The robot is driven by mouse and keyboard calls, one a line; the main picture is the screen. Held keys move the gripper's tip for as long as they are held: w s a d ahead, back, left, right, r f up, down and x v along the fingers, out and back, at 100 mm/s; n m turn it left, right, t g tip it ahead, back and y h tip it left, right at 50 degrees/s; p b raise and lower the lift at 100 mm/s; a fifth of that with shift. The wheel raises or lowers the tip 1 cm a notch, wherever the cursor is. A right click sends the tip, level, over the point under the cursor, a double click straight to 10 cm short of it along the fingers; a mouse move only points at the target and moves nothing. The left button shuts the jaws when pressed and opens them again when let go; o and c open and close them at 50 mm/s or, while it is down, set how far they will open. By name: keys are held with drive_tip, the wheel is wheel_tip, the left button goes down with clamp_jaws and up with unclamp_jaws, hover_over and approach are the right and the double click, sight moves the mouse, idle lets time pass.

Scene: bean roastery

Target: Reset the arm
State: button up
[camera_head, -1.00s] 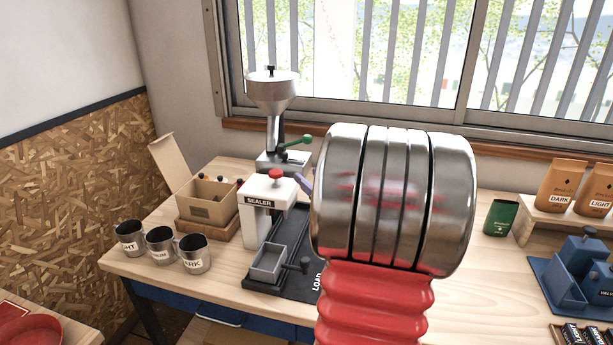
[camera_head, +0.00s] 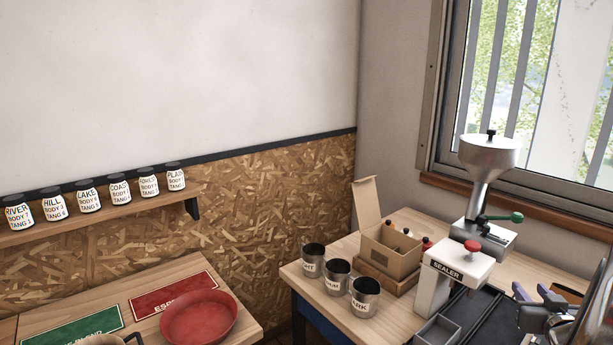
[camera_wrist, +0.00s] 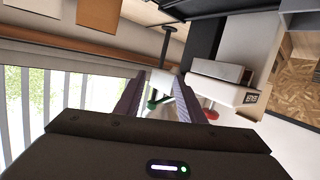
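My gripper (camera_head: 535,292) shows at the lower right edge of the head view, with its purple fingers to the right of the sealer. In the wrist view my gripper (camera_wrist: 160,95) has its two purple fingers apart, with nothing seen held between them. The grinder's green lever (camera_wrist: 155,103) shows beyond the gap between the fingers. The white sealer (camera_wrist: 228,84) with its red knob is beyond the right finger. Most of my arm is outside the head view.
The sealer (camera_head: 447,275) and metal grinder (camera_head: 487,160) stand on the right bench. Three metal cups (camera_head: 338,279) and an open cardboard box (camera_head: 390,250) are left of them. A red plate (camera_head: 198,317) lies on the left table. Labelled jars (camera_head: 88,196) line the wall shelf.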

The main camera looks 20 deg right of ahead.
drive_tip(key=s+f+m+g, duration=0.2)
drive_tip(key=s+f+g, duration=0.3)
drive_tip(key=s+a+g+y, duration=0.1)
drive_tip(key=a+g, duration=0.2)
drive_tip(key=a, duration=0.5)
drive_tip(key=a+r+n+y, duration=0.2)
drive_tip(key=a, duration=1.2)
drive_tip(key=s+a+r+n+y, duration=0.1)
drive_tip(key=a+r+n+y, duration=0.1)
drive_tip(key=a, duration=1.2)
drive_tip(key=a+r+n+t+y, duration=0.1)
drive_tip(key=a+r+n+y, duration=0.2)
drive_tip(key=a, duration=1.2)
drive_tip(key=shift+s+n+y, duration=0.35)
drive_tip(key=shift+n+y, duration=0.05)
drive_tip(key=shift+n, duration=0.1)
